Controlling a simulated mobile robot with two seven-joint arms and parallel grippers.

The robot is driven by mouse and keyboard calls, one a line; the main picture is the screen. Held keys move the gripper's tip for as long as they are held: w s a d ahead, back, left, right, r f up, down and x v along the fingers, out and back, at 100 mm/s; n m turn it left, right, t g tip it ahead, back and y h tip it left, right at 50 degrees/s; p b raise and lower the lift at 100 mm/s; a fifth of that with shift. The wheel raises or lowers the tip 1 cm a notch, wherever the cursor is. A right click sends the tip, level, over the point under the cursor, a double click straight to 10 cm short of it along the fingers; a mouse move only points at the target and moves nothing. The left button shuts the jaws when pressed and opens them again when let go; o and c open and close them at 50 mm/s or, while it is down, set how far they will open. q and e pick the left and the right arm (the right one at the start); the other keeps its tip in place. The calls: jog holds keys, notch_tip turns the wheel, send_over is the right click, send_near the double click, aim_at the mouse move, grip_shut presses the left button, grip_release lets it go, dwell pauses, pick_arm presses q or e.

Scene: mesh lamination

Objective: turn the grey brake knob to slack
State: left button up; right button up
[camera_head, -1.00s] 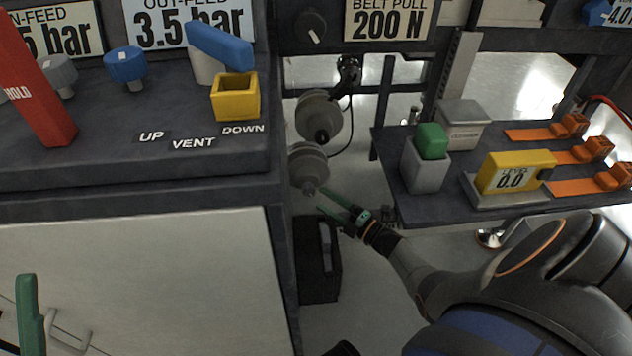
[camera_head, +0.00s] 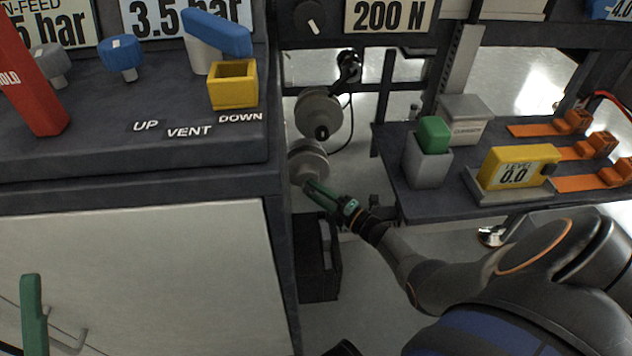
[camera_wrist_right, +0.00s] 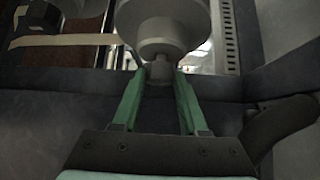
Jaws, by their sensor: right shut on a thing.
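The grey knob (camera_head: 306,183) is a small stub on the front of the lower grey round flange (camera_head: 308,158), beside the console's right side. In the right wrist view the knob (camera_wrist_right: 158,76) sits between the green fingertips, below the larger grey round body (camera_wrist_right: 162,30). My right gripper (camera_head: 309,187) is shut on the knob, its fingers partly covering it. No pointer or mark on the knob can be read.
A second grey flange (camera_head: 318,114) stands just above. The dark console (camera_head: 90,165) with its white door (camera_head: 140,270) borders the left. A dark shelf (camera_head: 440,190) with a yellow level gauge (camera_head: 518,165) and a green-topped block (camera_head: 432,140) is at the right.

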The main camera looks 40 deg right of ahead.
grip_shut()
pick_arm(q)
notch_tip(320, 180, up, 7)
jog(key=p, duration=0.6)
jog(key=shift+s+a+n, duration=0.15)
jog(key=shift+a+n, duration=0.15)
jog(key=shift+a, duration=0.15)
pick_arm(e)
jog(key=n+g, duration=0.1)
jog(key=n+g+h, duration=0.1)
jog(key=g, duration=0.1)
jog(key=shift+r+n, duration=0.35)
jog(key=shift+n, duration=0.05)
pick_arm(q)
jog(key=shift+f, duration=0.15)
pick_arm(e)
jog(key=o, duration=0.7)
grip_release()
